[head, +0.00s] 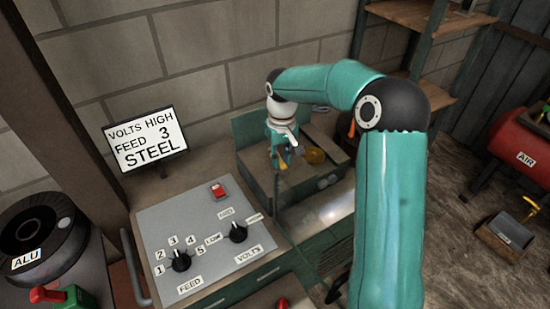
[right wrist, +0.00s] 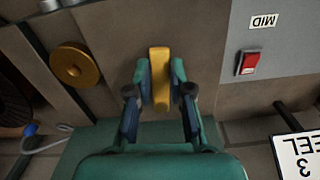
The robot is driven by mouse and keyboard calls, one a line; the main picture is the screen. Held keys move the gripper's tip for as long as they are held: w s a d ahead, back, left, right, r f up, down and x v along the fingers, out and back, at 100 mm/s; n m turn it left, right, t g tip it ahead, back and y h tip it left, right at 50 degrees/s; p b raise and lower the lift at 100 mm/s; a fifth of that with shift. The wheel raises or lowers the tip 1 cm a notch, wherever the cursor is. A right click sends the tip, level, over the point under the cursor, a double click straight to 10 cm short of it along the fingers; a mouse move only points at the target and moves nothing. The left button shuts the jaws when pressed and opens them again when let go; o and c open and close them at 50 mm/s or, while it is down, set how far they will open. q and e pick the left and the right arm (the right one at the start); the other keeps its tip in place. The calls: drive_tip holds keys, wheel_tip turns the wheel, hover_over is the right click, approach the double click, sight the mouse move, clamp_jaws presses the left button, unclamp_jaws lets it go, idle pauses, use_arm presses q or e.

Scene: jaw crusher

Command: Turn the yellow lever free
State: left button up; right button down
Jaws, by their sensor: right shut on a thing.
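The yellow lever (right wrist: 159,72) stands between the two fingers of my right gripper (right wrist: 160,88) in the right wrist view. The fingers are shut on it, one on each side. In the head view my right gripper (head: 284,158) points down over the grey-green machine box behind the control panel, and it hides most of the lever. My left gripper is in neither view.
A round yellow knob (right wrist: 75,69) is beside the lever; in the head view it (head: 315,156) is right of the gripper. The control panel (head: 165,225) has two black dials and a red switch (head: 218,190). A sign (head: 146,139) reads VOLTS HIGH, FEED 3, STEEL.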

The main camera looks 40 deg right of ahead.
sight(283, 161)
drive_tip(key=shift+w+d+r+n, duration=0.1)
drive_tip(key=shift+d+r+n, duration=0.1)
drive_tip(key=shift+d+n, duration=0.3)
drive_tip(key=shift+a, duration=0.1)
drive_tip(key=c, duration=1.2)
unclamp_jaws()
drive_tip(key=shift+o, duration=0.8)
drive_tip(key=shift+f, duration=0.15)
wheel_tip(283, 161, up, 12)
